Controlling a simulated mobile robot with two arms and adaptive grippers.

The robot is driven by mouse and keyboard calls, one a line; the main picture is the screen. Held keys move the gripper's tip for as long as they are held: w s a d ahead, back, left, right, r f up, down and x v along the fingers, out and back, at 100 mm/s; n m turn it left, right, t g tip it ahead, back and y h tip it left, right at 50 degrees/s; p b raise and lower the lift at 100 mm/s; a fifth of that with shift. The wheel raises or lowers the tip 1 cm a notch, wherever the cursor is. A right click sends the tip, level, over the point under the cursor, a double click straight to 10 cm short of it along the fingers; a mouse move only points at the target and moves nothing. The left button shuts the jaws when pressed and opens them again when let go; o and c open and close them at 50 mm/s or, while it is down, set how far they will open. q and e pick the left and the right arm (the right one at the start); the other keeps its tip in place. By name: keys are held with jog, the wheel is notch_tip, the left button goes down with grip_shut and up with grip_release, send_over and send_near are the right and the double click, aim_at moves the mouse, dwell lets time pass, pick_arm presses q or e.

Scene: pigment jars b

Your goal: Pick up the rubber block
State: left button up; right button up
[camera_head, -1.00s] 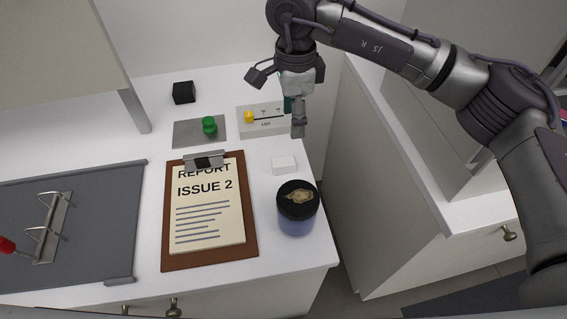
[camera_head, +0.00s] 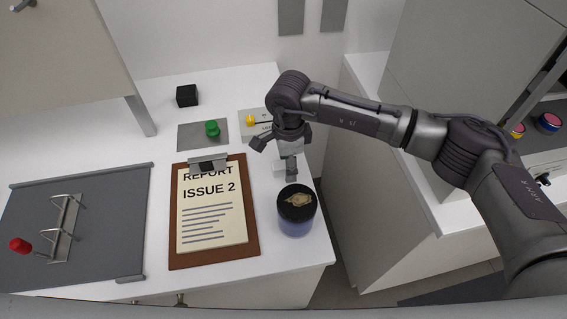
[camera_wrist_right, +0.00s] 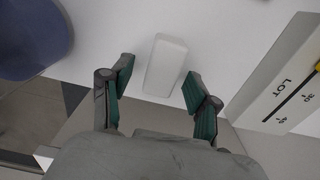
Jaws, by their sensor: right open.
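The rubber block appears to be the small white block (camera_head: 278,168), lying on the white counter to the right of the clipboard. In the head view my right gripper (camera_head: 290,172) is just above and beside it and partly hides it. In the right wrist view the white block (camera_wrist_right: 165,65) lies between the two green-padded fingers of my right gripper (camera_wrist_right: 159,74), with a gap on each side. The gripper is open and empty. My left gripper is not in view.
A clipboard (camera_head: 253,258) lies to the left. The LOT gauge (camera_head: 246,130) and a green knob piece (camera_head: 212,128) are behind. The counter's right edge is near.

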grip_shut()
dwell(0.3)
jog(key=shift+r, duration=0.5)
jog(key=r, duration=0.1)
jog(key=r+p, duration=0.1)
jog(key=r, duration=0.1)
jog(key=shift+d+r+p, duration=0.3)
jog(key=shift+r+p, duration=0.05)
jog(key=shift+r, duration=0.05)
jog(key=s+d+r+p, duration=0.1)
jog(key=s+d+r, duration=0.1)
jog(key=d, duration=0.3)
jog(key=s+d+r+p, duration=0.1)
jog(key=s+d+r, duration=0.1)
jog(key=d+r, duration=0.2)
jog(key=shift+d, duration=0.7)
